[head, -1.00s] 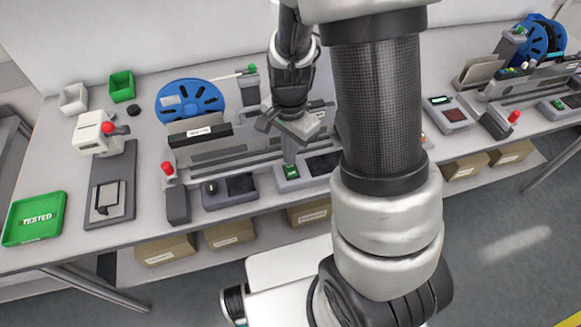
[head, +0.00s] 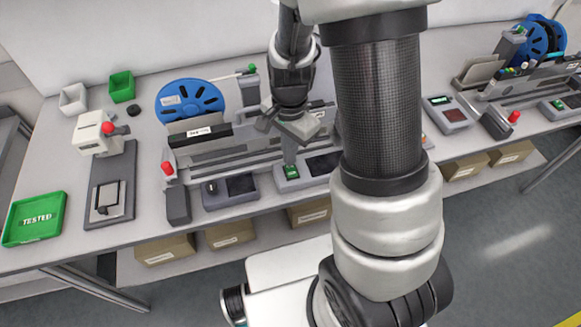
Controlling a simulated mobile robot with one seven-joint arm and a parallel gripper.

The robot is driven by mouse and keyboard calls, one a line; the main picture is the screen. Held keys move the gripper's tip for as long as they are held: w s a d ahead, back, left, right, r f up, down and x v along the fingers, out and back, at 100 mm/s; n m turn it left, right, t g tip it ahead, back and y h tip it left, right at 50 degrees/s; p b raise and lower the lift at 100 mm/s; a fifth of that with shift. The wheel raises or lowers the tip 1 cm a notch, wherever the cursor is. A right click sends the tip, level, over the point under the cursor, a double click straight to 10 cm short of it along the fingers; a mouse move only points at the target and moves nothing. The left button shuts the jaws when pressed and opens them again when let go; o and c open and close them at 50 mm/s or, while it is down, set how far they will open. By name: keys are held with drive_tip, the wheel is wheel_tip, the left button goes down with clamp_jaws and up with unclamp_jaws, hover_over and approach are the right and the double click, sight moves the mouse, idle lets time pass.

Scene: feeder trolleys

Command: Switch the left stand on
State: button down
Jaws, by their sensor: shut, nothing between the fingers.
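The left stand (head: 230,158) is a long grey feeder fixture on the bench, with a blue reel (head: 180,103) behind it. A small grey box with a green switch (head: 292,171) sits at its front. My gripper (head: 289,158) is shut and empty, pointing down at the green switch, its tip at or just above it. I cannot tell whether it touches. A dark panel (head: 322,163) lies just right of the switch.
A white press with a red knob (head: 97,136) and a green TESTED tray (head: 34,218) are at the left. A second stand (head: 530,85) with a blue reel is at the right. Cardboard boxes (head: 165,250) sit on the shelf below.

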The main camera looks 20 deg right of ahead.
drive_tip(key=shift+f+b, duration=0.6)
drive_tip(key=shift+f, duration=0.15)
idle(0.8)
wheel_tip(320, 180, up, 7)
drive_tip(key=p, duration=0.6)
idle(0.6)
wheel_tip(320, 180, up, 7)
drive_tip(key=n+t, duration=0.1)
drive_tip(key=n, duration=0.1)
hover_over(287, 167)
drive_tip(key=s+r+n+t, duration=0.2)
drive_tip(key=s+r+n, duration=0.3)
drive_tip(key=r, duration=0.4)
drive_tip(key=s+r+n+t, duration=0.2)
drive_tip(key=s+r+n, duration=0.3)
drive_tip(key=r, duration=0.4)
drive_tip(key=shift+s+d+r+t+p, duration=0.3)
drive_tip(key=shift+s+d, duration=0.1)
drive_tip(key=shift+s, duration=0.35)
